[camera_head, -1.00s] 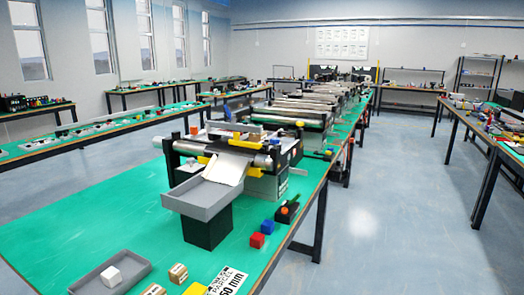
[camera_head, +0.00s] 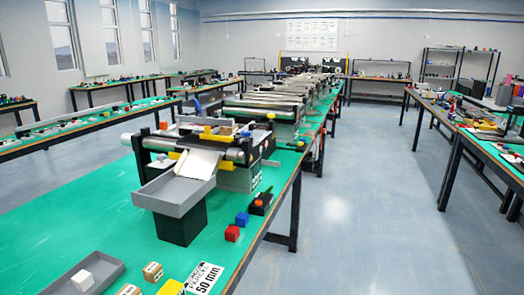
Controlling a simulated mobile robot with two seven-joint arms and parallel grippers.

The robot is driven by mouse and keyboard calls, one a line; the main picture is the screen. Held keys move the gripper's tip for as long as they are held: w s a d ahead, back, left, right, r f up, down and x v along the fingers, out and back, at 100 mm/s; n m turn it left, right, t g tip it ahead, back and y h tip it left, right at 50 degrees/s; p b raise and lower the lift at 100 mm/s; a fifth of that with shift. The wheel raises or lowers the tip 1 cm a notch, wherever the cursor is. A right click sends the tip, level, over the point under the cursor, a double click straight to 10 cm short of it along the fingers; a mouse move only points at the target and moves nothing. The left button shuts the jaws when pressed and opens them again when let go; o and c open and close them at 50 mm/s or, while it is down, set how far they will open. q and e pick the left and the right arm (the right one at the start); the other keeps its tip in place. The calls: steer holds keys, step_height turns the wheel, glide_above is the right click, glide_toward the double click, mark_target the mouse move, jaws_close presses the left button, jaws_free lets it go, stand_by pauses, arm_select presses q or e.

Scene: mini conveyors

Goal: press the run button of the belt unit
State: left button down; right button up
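The nearest belt unit (camera_head: 237,178) stands on the long green table, with a grey side housing, rollers and a pale sheet (camera_head: 199,163) sloping down at its front end. A grey tray (camera_head: 172,203) on a black block sits below that sheet. A small black box (camera_head: 260,205) with an orange-red part on top lies on the table to the right of the unit. I cannot tell which part is the run button; details on the unit are too small. Neither of my grippers is in view.
A grey tray (camera_head: 107,277) with a white cube, wooden blocks and a "50 mm" card (camera_head: 203,278) lie in front. Open floor (camera_head: 350,220) lies to the right.

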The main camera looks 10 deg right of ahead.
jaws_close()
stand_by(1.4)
